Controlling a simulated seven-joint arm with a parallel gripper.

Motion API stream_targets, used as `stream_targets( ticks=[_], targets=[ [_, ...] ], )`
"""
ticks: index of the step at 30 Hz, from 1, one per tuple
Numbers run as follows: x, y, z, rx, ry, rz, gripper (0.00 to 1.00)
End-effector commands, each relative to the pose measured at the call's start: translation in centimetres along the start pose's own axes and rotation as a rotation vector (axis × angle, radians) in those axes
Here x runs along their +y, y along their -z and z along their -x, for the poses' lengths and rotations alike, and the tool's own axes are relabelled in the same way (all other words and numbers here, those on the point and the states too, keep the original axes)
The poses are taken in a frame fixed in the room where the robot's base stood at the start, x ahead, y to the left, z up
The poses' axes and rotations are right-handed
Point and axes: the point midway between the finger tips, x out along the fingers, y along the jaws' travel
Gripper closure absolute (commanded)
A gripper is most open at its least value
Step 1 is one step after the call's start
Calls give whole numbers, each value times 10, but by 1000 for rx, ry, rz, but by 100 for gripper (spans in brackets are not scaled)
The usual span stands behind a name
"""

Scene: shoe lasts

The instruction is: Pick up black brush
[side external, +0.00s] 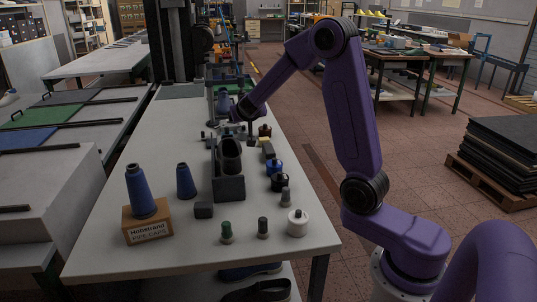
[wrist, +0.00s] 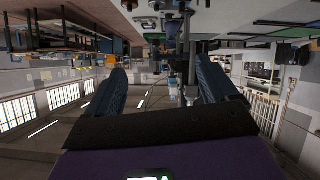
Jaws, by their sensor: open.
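I cannot single out a black brush for certain. A small black block (side external: 204,210) lies on the near half of the white table, left of the grey tray; it is too small to tell whether it is a brush. My gripper (side external: 232,118) is over the far half of the table, near the bins, and its fingertips are too small to make out there. In the wrist view my gripper (wrist: 162,80) shows two dark fingers spread wide with nothing held between them. That view looks upside down, with the table and small objects along its top.
The grey tray (side external: 229,188) holds a dark upright piece. Blue cones (side external: 186,181), one on a labelled box (side external: 147,222), stand left. Several bottles and a white spool (side external: 297,223) stand right. Bins (side external: 230,88) are at the back.

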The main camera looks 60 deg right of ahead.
Motion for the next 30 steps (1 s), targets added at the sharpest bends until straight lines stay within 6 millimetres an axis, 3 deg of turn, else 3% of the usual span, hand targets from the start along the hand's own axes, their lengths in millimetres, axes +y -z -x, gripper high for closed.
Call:
stream_targets(
  ticks=[9,30],
  targets=[
    [56,-13,-19,-40,-232,-16,14],
    [33,-120,-75,-39,-219,-12,14]
  ],
)
